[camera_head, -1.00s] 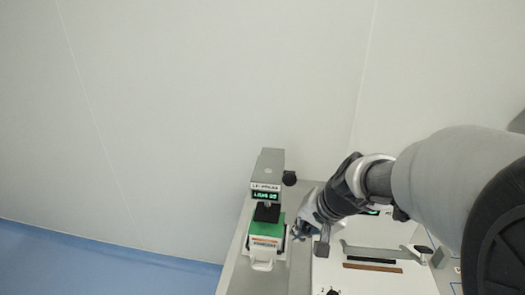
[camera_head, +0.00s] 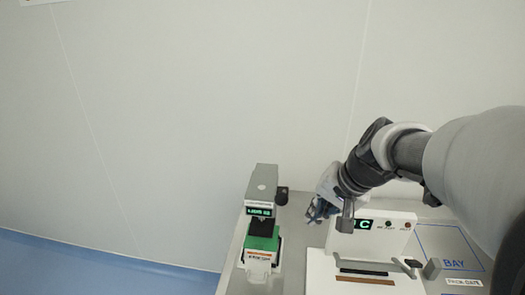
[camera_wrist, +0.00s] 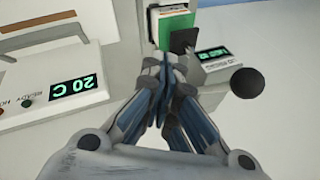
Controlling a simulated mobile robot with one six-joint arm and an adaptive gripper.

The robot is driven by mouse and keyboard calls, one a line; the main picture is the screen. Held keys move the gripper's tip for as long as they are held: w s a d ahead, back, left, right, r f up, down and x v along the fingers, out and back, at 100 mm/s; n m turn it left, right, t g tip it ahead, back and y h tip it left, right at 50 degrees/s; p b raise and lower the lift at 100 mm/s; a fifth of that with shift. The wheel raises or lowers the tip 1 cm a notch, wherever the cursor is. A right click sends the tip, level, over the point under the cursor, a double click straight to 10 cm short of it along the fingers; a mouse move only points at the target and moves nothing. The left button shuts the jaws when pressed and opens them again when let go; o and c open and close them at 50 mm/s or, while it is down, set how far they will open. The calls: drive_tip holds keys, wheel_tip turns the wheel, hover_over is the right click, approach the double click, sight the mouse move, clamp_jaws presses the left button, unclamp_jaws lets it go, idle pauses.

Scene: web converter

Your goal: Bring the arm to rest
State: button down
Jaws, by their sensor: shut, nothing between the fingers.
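My arm reaches in from the right in the head view. My gripper (camera_head: 318,212) is at its end, above the worktop between the small device with the green block and the white machine. In the wrist view my gripper (camera_wrist: 164,65) shows with its blue-grey fingers together and nothing between them. The fingers appear apart from the things around them.
A grey device (camera_head: 262,185) with a green block (camera_head: 259,243) stands left. A white machine (camera_head: 375,238) with a display reading "20 C" (camera_wrist: 73,90) stands right, beside a marked "BAY" area (camera_head: 450,248). A black knob (camera_wrist: 247,81) sticks out near the grey device. A wall is behind.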

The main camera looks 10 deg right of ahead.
drive_tip(key=s+a+f+n+h+b, duration=0.1)
drive_tip(key=s+a+n, duration=0.1)
drive_tip(key=s, duration=0.8)
drive_tip(key=s+a+f+n+h, duration=0.1)
drive_tip(key=s+a+n, duration=0.2)
drive_tip(key=s, duration=0.7)
drive_tip(key=shift+s+a+n+h+b, duration=0.3)
drive_tip(key=shift+s+n+b, duration=0.1)
drive_tip(key=shift+n, duration=0.6)
